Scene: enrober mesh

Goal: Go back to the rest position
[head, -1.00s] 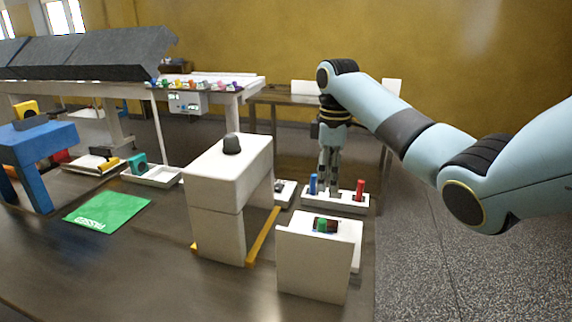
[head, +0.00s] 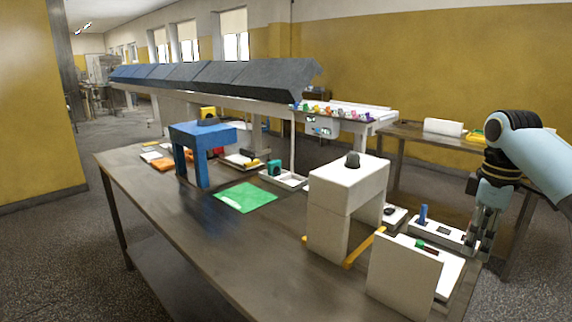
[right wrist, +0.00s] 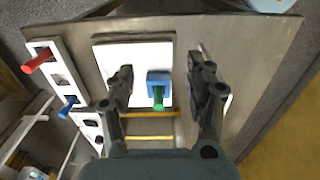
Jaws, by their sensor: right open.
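My right gripper (head: 480,252) hangs fingers down at the right end of the white peg tray in the head view. In the right wrist view my right gripper (right wrist: 163,92) is open, with nothing between its fingertips. Beyond them, a blue block with a green peg (right wrist: 158,97) rests on a white surface. The white peg tray (head: 450,238) holds a blue peg (head: 423,213). The wrist view also shows a red peg (right wrist: 36,61) in the tray; in the head view my gripper seems to hide it. My left gripper is out of view.
A blue arch (head: 190,150) and green mat (head: 246,196) lie farther left. Open floor (head: 40,255) is at left.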

